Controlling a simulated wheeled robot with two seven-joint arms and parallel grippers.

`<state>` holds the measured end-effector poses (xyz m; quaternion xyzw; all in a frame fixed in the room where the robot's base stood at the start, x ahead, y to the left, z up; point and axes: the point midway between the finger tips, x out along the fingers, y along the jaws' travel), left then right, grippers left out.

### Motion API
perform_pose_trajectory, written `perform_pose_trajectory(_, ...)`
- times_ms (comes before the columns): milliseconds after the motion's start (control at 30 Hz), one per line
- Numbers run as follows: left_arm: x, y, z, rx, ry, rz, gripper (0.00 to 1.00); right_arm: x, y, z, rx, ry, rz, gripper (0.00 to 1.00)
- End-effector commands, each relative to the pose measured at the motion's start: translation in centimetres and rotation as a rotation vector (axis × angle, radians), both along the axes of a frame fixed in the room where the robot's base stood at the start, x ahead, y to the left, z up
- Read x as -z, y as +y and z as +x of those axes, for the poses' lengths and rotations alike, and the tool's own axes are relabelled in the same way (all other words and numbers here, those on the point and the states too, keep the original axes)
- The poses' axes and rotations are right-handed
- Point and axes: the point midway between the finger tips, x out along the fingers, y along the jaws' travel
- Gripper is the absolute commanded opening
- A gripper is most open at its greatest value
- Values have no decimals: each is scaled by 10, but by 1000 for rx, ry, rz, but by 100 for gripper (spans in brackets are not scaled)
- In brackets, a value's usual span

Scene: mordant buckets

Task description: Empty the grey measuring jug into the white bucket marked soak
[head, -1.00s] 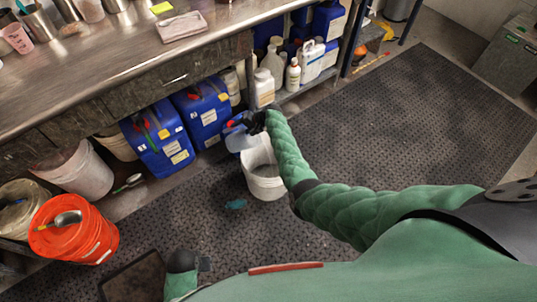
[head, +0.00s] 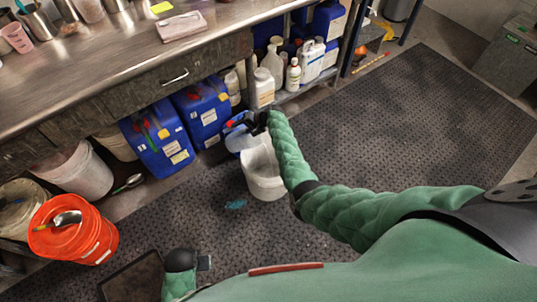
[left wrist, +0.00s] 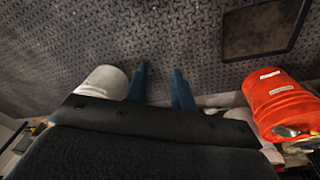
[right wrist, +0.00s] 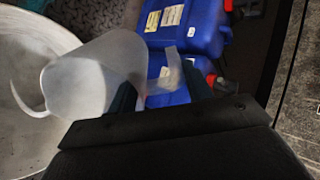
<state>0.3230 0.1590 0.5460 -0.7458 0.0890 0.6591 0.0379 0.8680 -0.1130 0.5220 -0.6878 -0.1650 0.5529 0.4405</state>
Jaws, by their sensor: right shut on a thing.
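The grey measuring jug (head: 238,141) is translucent, and my right gripper (head: 257,124) is shut on it. In the right wrist view the jug (right wrist: 100,75) is tipped over the white bucket (right wrist: 25,145), with its pale curved rim toward the bucket's inside. I cannot tell whether liquid is running out. In the head view the white bucket (head: 264,182) stands upright on the floor mat, below the gripper; no marking on it is readable. My left gripper (left wrist: 161,70) is empty, its two blue fingers apart, low over the mat and away from the jug.
Blue canisters (head: 156,141) stand under the metal bench (head: 110,60), close behind the jug. An orange bucket (head: 75,232) with a metal scoop and a whitish bucket (head: 85,175) stand at left.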

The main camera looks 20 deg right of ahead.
Motion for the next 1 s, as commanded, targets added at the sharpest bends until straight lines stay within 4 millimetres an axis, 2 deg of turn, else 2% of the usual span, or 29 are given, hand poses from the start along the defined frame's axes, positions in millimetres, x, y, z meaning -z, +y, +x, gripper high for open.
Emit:
perform_pose_trajectory(867,-15,-1,-1,0,2,-3,25,0,-3,-1,1,-17,31,0)
perform_pose_trajectory(1000,-23,-1,0,0,-7,-5,25,0,-3,-1,1,-19,35,0)
